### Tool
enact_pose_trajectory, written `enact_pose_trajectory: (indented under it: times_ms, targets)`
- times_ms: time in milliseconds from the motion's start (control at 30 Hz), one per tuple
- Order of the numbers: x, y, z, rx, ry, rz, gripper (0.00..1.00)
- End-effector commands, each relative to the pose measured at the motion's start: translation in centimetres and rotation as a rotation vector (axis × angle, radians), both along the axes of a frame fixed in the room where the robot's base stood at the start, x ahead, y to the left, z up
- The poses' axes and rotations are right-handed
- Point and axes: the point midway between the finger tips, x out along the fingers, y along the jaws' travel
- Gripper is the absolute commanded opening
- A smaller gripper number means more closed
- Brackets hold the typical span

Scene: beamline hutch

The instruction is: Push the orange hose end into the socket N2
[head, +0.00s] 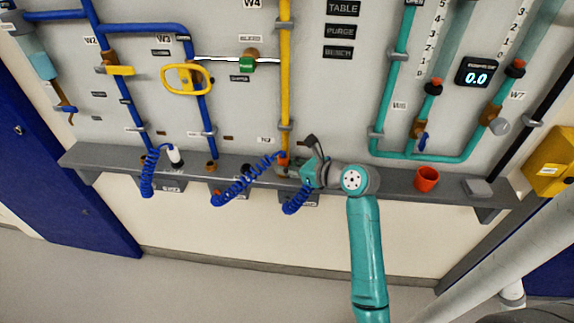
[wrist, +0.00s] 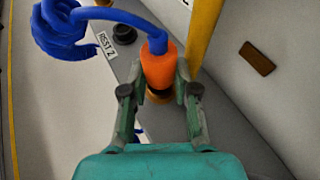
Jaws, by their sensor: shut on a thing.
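The orange hose end (wrist: 158,70) is between the two fingers of my gripper (wrist: 157,82), which is shut on it. A blue hose (wrist: 150,30) comes out of its top. A brass ring (wrist: 159,97) shows directly below the orange end; I cannot tell whether the end is in it or just above it. In the head view my gripper (head: 297,168) is at the grey shelf, below the yellow pipe, and the orange end (head: 283,159) shows small beside it. I cannot read a label N2 on any socket; a label that looks like N3 (head: 265,140) is nearby.
A dark socket (wrist: 124,33) sits beside a REST 2 label (wrist: 107,44). Blue coiled hoses (head: 236,187) hang along the shelf (head: 400,183). A white-tipped hose end (head: 176,156) stands to the left. The yellow pipe (head: 285,80) rises close by.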

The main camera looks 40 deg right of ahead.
Motion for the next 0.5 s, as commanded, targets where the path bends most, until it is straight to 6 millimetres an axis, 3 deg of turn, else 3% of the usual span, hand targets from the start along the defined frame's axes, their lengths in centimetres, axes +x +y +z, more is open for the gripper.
enact_pose_trajectory:
  times_ms: [500]
  targets:
    - [0.01,0.00,-0.70,0.000,0.000,0.000,0.00]
